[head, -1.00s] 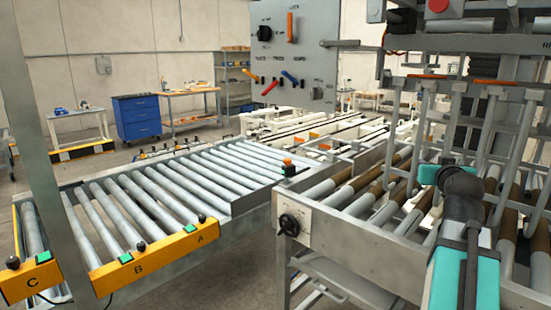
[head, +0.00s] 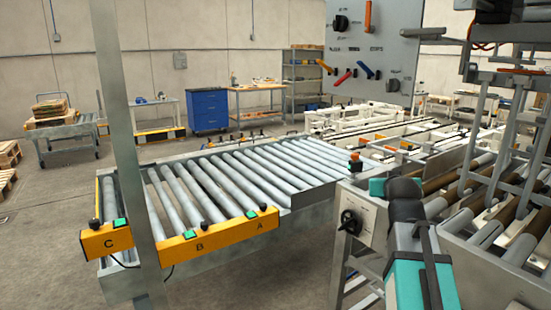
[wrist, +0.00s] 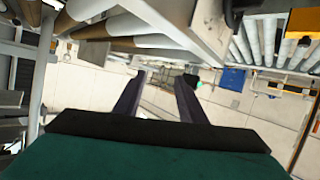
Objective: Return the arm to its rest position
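My gripper (wrist: 156,88) shows in the wrist view as two dark fingers standing apart with nothing between them. It is open and empty. The wrist view looks upside down past the edge of a roller frame, toward the pale wall and the blue cabinet (wrist: 232,79). In the head view my teal and dark grey arm links are at the lower right, in front of the grey machine's roller bed. The gripper itself is not visible in the head view.
A roller conveyor (head: 240,185) with yellow panels marked A, B and C stands in the middle. A grey control panel (head: 372,55) with levers hangs above its right end. The roller machine (head: 470,205) is close on my right. Bare floor (head: 50,240) lies at the left.

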